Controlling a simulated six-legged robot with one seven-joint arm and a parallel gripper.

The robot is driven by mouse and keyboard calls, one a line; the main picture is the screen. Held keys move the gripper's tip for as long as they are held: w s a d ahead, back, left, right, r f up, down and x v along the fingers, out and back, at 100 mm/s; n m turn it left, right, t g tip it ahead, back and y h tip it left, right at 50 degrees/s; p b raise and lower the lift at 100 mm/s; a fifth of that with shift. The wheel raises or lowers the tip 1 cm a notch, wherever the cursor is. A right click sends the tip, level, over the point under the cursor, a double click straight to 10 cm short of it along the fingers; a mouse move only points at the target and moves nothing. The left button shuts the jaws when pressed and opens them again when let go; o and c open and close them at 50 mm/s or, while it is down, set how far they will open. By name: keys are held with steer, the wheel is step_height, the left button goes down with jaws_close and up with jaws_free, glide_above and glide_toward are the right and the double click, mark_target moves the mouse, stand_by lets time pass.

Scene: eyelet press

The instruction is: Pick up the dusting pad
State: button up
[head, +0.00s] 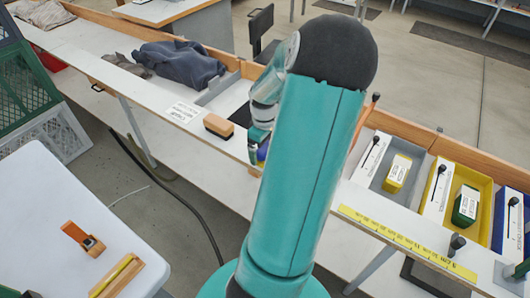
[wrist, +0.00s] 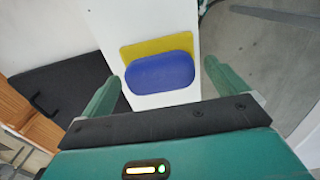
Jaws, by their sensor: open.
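A rounded blue pad with a yellow layer behind it (wrist: 160,72), which I take to be the dusting pad, lies on the white bench top in the wrist view. My gripper (wrist: 159,75) is open, with one green finger on each side of the pad and a gap on both sides. A bit of blue shows in the head view (head: 262,153) at the end of my arm; the arm hides most of my gripper there.
A white card (head: 184,111) lies near the block, and a dark cloth (head: 180,63) lies farther left. A black mat (wrist: 70,85) is beside the pad. Trays with yellow (head: 397,173) and green boxes (head: 466,205) stand right. A ruler (head: 408,243) runs along the bench edge.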

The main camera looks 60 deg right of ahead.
steer(key=c, duration=1.2)
steer(key=shift+r, duration=0.6)
steer(key=s+a+r, duration=0.6)
steer(key=a+r, duration=0.5)
steer(key=a, duration=0.1)
steer(key=shift+s+a+r, duration=0.15)
steer(key=shift+a+r, duration=0.15)
steer(key=shift+r, duration=0.1)
